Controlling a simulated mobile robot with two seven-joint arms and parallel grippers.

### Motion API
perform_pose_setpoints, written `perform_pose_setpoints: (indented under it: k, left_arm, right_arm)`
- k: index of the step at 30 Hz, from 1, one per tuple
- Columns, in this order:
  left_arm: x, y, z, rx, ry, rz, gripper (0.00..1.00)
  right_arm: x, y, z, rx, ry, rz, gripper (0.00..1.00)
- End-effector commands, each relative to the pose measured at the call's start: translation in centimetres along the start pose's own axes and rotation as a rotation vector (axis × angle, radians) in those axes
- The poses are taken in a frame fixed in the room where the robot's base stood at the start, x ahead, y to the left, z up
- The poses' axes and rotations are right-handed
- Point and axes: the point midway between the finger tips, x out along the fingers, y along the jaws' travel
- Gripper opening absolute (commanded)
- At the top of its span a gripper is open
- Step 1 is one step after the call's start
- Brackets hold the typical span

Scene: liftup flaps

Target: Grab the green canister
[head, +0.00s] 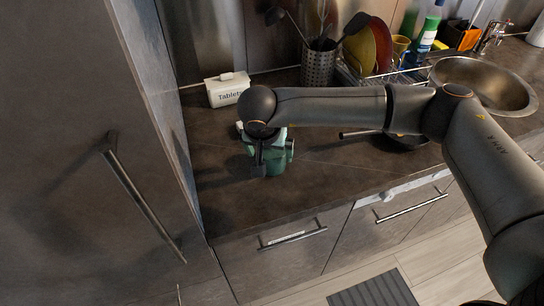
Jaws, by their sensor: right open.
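The green canister (279,158) stands on the dark countertop, left of the middle in the head view. My right arm reaches in from the right and its wrist is bent down over the canister. My right gripper (259,168) points downward at the canister's left front side and overlaps it in the picture. It is open. The wrist and gripper hide part of the canister's top and left side. I cannot tell whether the fingers touch it. My left gripper does not show.
A white box marked "Tablets" (227,89) stands behind the canister. A dark pan (408,141) lies to the right, partly behind my arm. A utensil holder (318,66), dish rack and sink (487,84) are further back. A tall cabinet (75,150) bounds the left. The front counter is clear.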

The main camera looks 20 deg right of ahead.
Motion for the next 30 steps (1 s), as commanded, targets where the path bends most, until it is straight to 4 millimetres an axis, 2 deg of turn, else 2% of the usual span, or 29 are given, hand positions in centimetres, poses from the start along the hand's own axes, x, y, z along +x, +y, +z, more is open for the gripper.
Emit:
perform_pose_setpoints:
  k: [5, 15, 23, 25, 30]
  left_arm:
    - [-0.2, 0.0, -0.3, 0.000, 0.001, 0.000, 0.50]
    - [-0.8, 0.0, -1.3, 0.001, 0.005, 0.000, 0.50]
    - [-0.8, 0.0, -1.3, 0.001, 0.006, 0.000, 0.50]
    - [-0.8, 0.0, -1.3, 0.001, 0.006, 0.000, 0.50]
    - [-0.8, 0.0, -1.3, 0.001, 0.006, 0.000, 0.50]
  right_arm:
    - [1.2, 0.0, -0.1, -0.001, -0.001, 0.000, 1.00]
    - [5.6, 0.1, -0.8, 0.000, -0.001, 0.001, 1.00]
    - [6.1, 0.0, -0.8, -0.001, 0.000, 0.000, 1.00]
    - [6.0, 0.0, -0.8, -0.001, 0.000, -0.001, 0.95]
    - [6.0, 0.0, -0.8, 0.000, 0.000, -0.001, 0.76]
